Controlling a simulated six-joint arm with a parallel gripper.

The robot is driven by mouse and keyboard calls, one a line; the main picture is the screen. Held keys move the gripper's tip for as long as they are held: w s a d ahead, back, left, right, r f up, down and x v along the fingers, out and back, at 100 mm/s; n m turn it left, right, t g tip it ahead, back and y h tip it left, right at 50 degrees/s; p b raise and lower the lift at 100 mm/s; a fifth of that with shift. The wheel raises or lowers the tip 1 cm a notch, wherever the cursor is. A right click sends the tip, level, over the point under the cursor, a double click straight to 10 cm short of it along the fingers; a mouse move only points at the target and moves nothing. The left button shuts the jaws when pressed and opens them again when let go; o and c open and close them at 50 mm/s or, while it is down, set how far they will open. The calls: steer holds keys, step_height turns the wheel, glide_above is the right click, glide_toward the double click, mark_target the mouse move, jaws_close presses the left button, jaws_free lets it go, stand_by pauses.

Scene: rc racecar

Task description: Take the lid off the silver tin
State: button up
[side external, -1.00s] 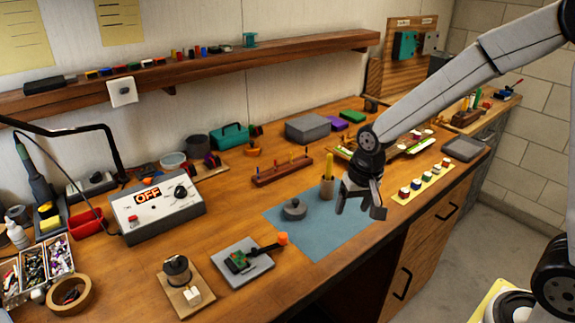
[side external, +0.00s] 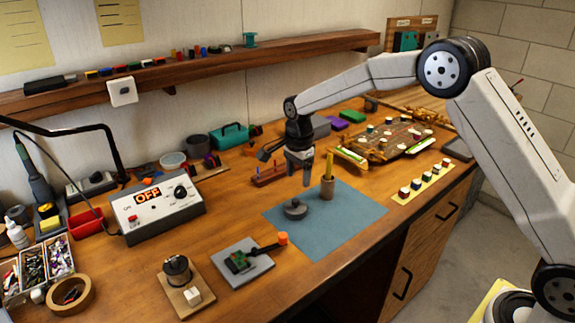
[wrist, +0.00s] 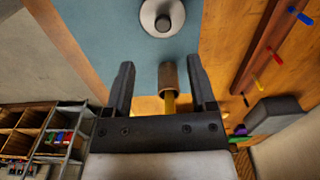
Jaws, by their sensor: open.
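The silver tin (side external: 296,209) is a low round grey tin with a knobbed lid on it, standing on the blue mat (side external: 345,222).
A brown cup (side external: 327,189) with yellow sticks stands on the mat right beside the tin, close to my gripper. A wooden peg rack (side external: 268,175) lies behind. A grey pad with a tool (side external: 248,262) lies in front left. The mat's right part is clear.

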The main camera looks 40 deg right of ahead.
mark_target(296, 200)
steer(key=shift+w, duration=0.15)
steer(key=shift+f, duration=0.1)
steer(key=shift+f, duration=1.3)
steer(key=shift+a+f, duration=0.15)
steer(key=shift+f, duration=2.45)
jaws_close()
